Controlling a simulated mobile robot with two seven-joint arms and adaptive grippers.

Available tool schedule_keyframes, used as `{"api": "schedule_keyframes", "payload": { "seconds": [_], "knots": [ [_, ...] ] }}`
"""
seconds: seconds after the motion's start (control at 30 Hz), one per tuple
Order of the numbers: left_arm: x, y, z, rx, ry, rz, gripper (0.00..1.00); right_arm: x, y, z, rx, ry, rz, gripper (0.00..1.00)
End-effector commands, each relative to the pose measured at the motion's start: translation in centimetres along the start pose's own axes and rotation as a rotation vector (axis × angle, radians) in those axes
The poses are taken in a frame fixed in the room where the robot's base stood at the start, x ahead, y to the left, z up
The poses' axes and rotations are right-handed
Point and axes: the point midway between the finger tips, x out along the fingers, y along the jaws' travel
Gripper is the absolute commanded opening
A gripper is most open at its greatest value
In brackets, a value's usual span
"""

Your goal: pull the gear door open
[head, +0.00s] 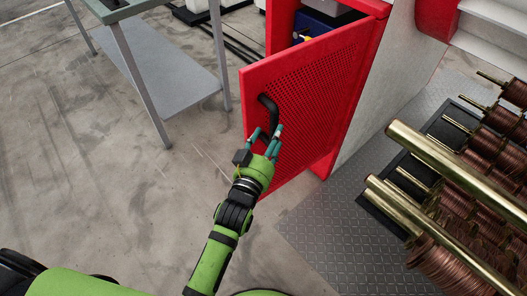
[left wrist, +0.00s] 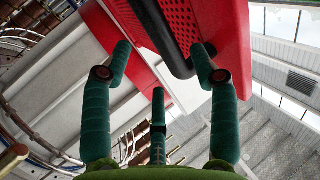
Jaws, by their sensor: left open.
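The gear door (head: 312,88) is a red perforated panel that stands ajar from its red cabinet; in the left wrist view (left wrist: 232,45) its red surface shows from close by. A black curved handle (head: 269,115) sits on the door's outer face, near its left edge. My left gripper (head: 266,140) is just below the handle with its teal fingers open. In the left wrist view the handle (left wrist: 165,35) runs between the spread fingertips (left wrist: 160,62). I cannot tell whether any finger touches it. My right gripper is not in view.
Copper spools (head: 474,215) and brass rods (head: 440,155) fill the right side. A grey table (head: 165,80) stands at upper left. A dark blue item (head: 318,25) shows inside the cabinet. The concrete floor (head: 90,170) left of the door is clear.

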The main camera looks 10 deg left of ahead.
Motion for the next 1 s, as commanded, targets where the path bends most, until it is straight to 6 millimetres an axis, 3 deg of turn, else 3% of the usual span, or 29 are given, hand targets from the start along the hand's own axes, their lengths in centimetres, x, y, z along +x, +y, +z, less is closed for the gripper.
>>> {"api": "schedule_keyframes", "payload": {
  "seconds": [0.1, 0.3, 0.67, 0.7, 0.83, 0.87, 1.0],
  "knots": [
    [-2.6, 0.1, 0.1, 0.000, -0.002, 0.002, 0.60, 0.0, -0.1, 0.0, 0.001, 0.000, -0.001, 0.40],
    [-5.2, 0.1, -0.1, -0.001, 0.002, 0.002, 0.60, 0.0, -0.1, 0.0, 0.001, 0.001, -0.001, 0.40],
    [-5.9, 0.1, -0.1, 0.000, 0.003, 0.002, 0.60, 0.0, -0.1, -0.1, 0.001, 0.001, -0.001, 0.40],
    [-5.9, 0.1, -0.1, 0.000, 0.003, 0.002, 0.56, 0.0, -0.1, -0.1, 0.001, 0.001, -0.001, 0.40],
    [-5.8, 0.0, 0.8, -0.028, 0.007, 0.017, 0.04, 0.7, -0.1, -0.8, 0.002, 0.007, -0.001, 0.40],
    [-5.8, -0.1, 1.4, -0.051, 0.010, 0.026, 0.00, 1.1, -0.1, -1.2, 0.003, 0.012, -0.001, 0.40],
    [-5.7, -1.0, 5.7, -0.252, 0.019, 0.107, 0.00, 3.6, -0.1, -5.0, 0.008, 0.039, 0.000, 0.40]
  ]
}}
